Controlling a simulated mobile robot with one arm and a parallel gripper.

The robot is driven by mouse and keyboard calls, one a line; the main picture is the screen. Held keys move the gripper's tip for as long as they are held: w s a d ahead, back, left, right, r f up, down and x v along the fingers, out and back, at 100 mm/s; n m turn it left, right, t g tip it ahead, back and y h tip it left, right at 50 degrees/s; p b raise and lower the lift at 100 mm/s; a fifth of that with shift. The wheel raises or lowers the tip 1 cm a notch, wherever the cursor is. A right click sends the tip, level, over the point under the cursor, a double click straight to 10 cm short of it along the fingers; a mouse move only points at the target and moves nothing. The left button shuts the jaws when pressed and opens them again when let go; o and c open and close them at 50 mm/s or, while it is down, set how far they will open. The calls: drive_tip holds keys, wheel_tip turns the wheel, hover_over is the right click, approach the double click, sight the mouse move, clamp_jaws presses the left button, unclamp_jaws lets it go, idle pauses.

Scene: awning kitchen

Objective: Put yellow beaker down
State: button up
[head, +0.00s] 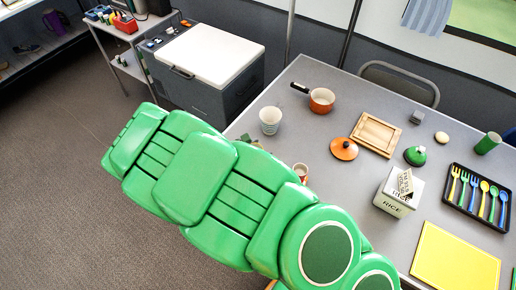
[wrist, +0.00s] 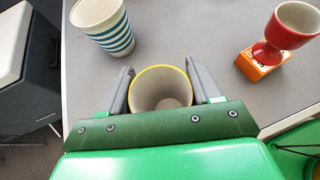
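The yellow beaker shows in the wrist view as a round cup with a yellow rim (wrist: 161,72) and a pale inside, seen from above. My gripper (wrist: 160,68) has one grey finger on each side of it, close against its walls. The beaker looks empty. Its base is hidden, so I cannot tell whether it touches the grey table (wrist: 200,35) or hangs just above it.
A blue-striped cup (wrist: 108,28) stands left of the beaker. The table edge is close on the left, beside a white-lidded cooler (head: 210,52). A saucepan (head: 321,100) and wooden board (head: 375,133) lie farther off.

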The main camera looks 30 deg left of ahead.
drive_tip(key=o, duration=0.5)
drive_tip(key=shift+c, duration=0.2)
drive_tip(key=shift+r, duration=0.1)
drive_tip(key=v, duration=1.2)
drive_tip(key=shift+d, duration=0.1)
